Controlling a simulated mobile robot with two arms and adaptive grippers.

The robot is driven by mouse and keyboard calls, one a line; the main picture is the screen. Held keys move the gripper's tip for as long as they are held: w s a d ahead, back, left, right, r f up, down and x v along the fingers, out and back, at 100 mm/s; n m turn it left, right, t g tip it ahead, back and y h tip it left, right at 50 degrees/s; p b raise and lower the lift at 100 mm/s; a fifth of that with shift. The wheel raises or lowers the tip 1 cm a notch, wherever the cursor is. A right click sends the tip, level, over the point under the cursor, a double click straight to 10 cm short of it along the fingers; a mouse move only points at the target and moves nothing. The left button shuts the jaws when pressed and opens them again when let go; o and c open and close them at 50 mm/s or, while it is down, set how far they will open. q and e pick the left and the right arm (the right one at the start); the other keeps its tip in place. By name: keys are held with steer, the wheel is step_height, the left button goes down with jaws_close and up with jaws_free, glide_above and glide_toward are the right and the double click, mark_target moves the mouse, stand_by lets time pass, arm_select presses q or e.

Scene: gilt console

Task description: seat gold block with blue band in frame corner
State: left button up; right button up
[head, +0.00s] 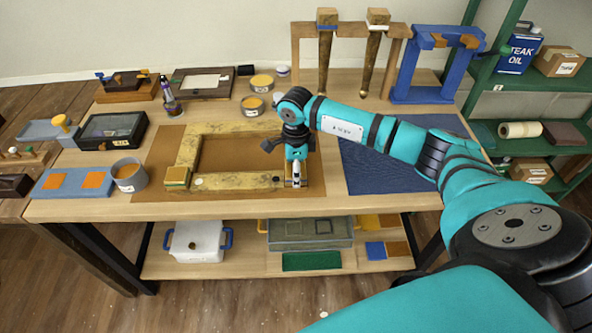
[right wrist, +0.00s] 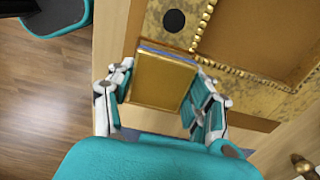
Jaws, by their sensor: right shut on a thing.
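The gilt frame (head: 230,183) lies flat on a brown mat on the table. Its front left corner carries a gold block (head: 177,176). My right gripper (head: 296,182) points down at the front right corner. In the right wrist view the gripper (right wrist: 158,100) is shut on a gold block (right wrist: 163,82) with a blue band along its far edge. The block is beside the frame's speckled gold face (right wrist: 220,50), with its banded edge towards it. I cannot tell whether the block touches the frame or sits in the corner. My left gripper is not in view.
A blue mat (head: 375,170) lies right of the frame. A grey cup (head: 129,175) and a blue tray with orange pads (head: 75,182) stand to the left. Tins (head: 254,106) stand behind. A wooden rack (head: 345,35) and a blue stand (head: 428,65) are at the back right.

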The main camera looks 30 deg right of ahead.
steer(key=o, duration=1.2)
step_height(320, 180, up, 12)
steer(key=shift+r, duration=0.1)
